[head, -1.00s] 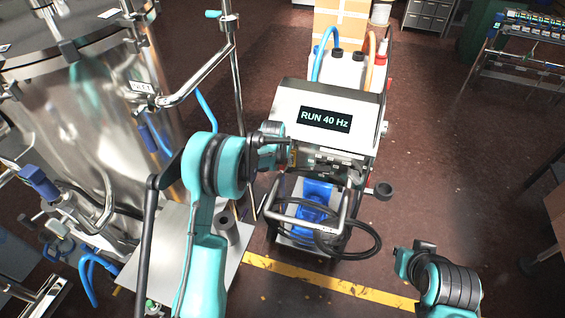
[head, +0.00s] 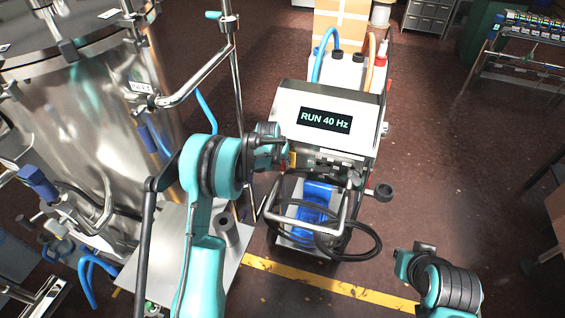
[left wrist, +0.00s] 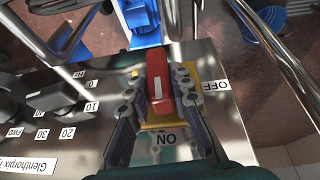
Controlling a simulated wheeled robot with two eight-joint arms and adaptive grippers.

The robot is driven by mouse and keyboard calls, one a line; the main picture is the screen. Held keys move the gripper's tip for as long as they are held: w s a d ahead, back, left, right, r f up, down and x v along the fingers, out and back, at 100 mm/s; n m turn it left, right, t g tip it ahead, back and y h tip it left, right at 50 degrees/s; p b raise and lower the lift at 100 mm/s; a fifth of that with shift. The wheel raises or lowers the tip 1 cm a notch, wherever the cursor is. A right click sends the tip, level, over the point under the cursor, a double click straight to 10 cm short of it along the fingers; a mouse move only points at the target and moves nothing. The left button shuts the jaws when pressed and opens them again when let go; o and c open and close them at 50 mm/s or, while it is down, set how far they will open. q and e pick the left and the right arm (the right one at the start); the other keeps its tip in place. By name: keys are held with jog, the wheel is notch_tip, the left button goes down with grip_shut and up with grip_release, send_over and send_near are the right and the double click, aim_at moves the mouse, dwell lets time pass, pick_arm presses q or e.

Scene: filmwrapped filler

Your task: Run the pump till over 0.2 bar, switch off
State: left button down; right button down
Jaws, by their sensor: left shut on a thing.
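The pump cart (head: 325,95) stands in the middle of the head view. Its display (head: 325,120) reads "RUN 40 Hz". In the left wrist view a red switch handle (left wrist: 157,88) sits on a yellow plate (left wrist: 155,122), with an ON label (left wrist: 166,138) below it and an OFF label (left wrist: 216,85) to its right. The handle lies roughly in line with ON. My left gripper (head: 280,148) is at the cart's left side, its fingers (left wrist: 158,95) shut on the red handle from both sides. My right arm shows at the lower right; its fingers cannot be made out. No pressure reading is legible.
A large steel tank (head: 85,120) with pipes and blue hoses stands on the left. A black knob (left wrist: 45,95) with number marks is beside the switch. A coiled black cable (head: 360,240) hangs at the cart's front.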

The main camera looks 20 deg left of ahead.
pick_arm(q)
jog(key=h, duration=0.1)
jog(key=h+b, duration=0.2)
jog(key=shift+a+f+n+h, duration=0.2)
jog(key=shift+a+n+h, duration=0.1)
jog(key=shift+n+h, duration=0.1)
jog(key=h+b, duration=0.1)
jog(key=h, duration=0.1)
jog(key=n+h+b, duration=0.1)
jog(key=h+b, duration=0.1)
jog(key=shift+a+f, duration=0.15)
jog(key=shift+f, duration=0.05)
jog(key=h+b, duration=0.1)
jog(key=n+h+b, duration=0.1)
jog(key=h+b, duration=0.1)
jog(key=t+h+b, duration=0.1)
jog(key=h+b, duration=0.1)
jog(key=shift+a+f, duration=0.1)
jog(key=shift+f, duration=0.15)
jog(key=shift+n+t+h+b, duration=0.4)
jog(key=shift+n+h+b, duration=0.35)
jog(key=shift+h, duration=0.85)
jog(key=c, duration=1.4)
grip_release()
jog(key=shift+o, duration=0.2)
jog(key=shift+r, duration=0.1)
